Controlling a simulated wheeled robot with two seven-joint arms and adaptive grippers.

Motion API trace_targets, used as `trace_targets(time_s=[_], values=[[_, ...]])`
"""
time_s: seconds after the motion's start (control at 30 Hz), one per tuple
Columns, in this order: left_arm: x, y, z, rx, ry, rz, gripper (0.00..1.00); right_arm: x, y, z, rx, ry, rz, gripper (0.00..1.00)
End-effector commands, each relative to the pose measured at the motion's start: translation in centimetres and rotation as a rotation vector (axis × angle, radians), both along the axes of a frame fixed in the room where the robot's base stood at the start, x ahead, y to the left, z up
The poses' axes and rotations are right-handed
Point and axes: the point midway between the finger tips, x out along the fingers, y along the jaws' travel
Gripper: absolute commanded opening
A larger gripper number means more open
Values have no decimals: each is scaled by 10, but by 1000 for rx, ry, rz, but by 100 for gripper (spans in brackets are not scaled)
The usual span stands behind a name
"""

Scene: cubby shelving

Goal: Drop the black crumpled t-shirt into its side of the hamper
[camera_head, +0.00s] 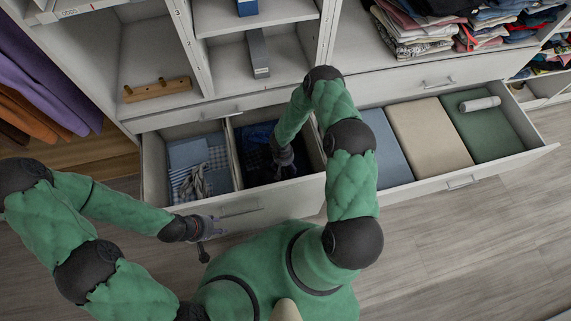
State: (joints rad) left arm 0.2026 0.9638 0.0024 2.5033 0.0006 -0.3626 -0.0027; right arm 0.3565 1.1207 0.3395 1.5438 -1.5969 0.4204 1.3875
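The hamper is a pulled-out drawer (232,152) split by a divider into two compartments. The left one holds light blue and checked cloths (190,160); the right one holds dark navy and black cloth (257,140). I cannot pick out the black t-shirt from this dark cloth. My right gripper (284,163) points down into the right compartment, close to the dark cloth. Its fingers are too dark to tell whether they are open or holding anything. My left gripper (212,238) is outside the drawer front, fingers apart and empty.
Another open drawer (530,152) on the right holds blue, beige and green folded items and a pale roll (479,104). Shelves above hold folded clothes (420,30), a wooden peg rail (157,89) and a grey box file (258,54). Clothes hang at the left.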

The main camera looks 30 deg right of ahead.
Motion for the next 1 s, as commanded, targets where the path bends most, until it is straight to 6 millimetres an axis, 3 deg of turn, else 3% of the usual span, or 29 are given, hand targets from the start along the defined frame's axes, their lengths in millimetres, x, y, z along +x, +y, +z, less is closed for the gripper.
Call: trace_targets(time_s=[0.43, 0.67, 1.0], values=[[0, 0, 3, 0, 0, 0, 40, 0, 0, 2, 0, 0, 1, 95], [0, 0, 21, 0, 0, 0, 40, 0, 0, 17, 0, 1, 1, 95], [0, 0, 45, 0, 0, 0, 40, 2, 6, 85, 0, -2, 0, 95]])
